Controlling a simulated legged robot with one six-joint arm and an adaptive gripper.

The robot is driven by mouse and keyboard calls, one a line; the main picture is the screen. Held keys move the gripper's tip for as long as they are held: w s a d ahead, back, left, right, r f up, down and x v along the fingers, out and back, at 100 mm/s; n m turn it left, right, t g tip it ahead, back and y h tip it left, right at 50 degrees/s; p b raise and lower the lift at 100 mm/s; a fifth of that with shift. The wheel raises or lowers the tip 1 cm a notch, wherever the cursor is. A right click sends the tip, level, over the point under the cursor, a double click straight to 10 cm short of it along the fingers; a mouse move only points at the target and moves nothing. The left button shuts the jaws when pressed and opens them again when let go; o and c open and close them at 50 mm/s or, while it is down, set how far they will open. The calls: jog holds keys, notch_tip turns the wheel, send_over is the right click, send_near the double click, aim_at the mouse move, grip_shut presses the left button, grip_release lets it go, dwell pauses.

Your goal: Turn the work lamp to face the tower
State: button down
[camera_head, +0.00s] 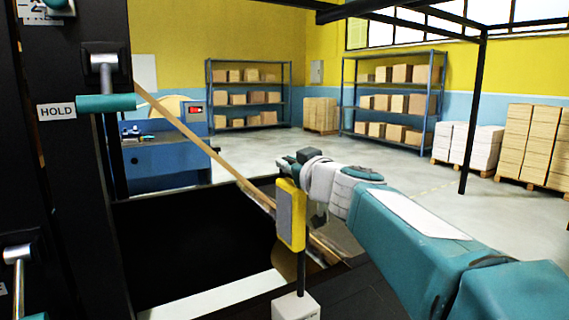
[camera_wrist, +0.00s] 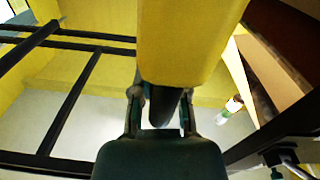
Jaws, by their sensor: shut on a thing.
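The work lamp (camera_head: 291,215) is a yellow upright box with a grey panel, on a thin dark post above a white base (camera_head: 296,308). In the head view its grey panel faces me and slightly left. My gripper (camera_head: 291,163) is at the lamp's upper part, its fingers partly hidden behind it. In the wrist view the yellow housing of the lamp (camera_wrist: 185,45) fills the top middle, and my gripper (camera_wrist: 161,115) is shut around a dark part under it. A black upright structure (camera_head: 60,180), possibly the tower, stands at the left with a HOLD sign.
A brown kraft strip (camera_head: 200,143) slants down from the left structure and passes behind the lamp. A dark pit (camera_head: 190,245) lies left of the lamp. Levers (camera_head: 102,65) stick out at the left. Shelves (camera_head: 395,100) and pallets stand far back; the floor between is clear.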

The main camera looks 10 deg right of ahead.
jog(key=c, duration=0.6)
grip_release()
jog(key=shift+w, duration=0.1)
jog(key=shift+c, duration=0.2)
jog(key=v, duration=1.2)
jog(key=shift+a+f, duration=0.1)
